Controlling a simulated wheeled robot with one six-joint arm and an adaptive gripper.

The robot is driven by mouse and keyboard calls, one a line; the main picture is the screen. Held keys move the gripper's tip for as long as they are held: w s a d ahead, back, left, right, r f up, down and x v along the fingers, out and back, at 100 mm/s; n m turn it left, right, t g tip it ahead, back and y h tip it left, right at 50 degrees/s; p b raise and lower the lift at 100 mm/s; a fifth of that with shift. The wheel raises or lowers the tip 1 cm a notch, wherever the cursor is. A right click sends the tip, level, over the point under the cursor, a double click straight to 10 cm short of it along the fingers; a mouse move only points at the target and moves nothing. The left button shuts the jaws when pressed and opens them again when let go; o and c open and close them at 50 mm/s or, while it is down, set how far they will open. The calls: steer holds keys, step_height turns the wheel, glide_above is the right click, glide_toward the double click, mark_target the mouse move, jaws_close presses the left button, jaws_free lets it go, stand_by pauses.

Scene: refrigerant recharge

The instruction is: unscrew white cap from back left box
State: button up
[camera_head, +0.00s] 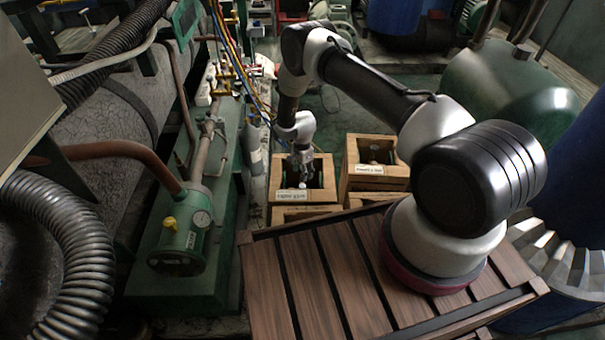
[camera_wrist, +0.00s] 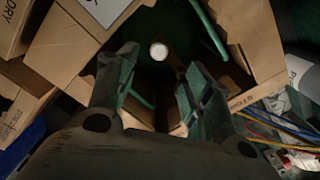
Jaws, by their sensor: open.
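The back left box (camera_head: 282,170) is an open brown box with a white label on its front, in the middle of the head view. My gripper (camera_head: 303,165) points down over its opening. In the wrist view the white cap (camera_wrist: 159,51) is a small round white disc inside the dark box, whose brown wall (camera_wrist: 65,42) shows at the left. My two fingers (camera_wrist: 157,80) are spread apart there, with the cap between and beyond their tips. Nothing is held. What lies under the cap is mostly in shadow.
Another open box (camera_head: 398,178) stands to the right, with a pale round top inside. More boxes sit in front, near the slatted wooden deck (camera_head: 330,285) under my arm. Coloured hoses (camera_wrist: 262,125) lie right in the wrist view.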

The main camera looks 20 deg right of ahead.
mark_target(303, 186)
steer(key=shift+s+f, duration=0.1)
steer(key=shift+f, duration=4.5)
steer(key=c, duration=1.1)
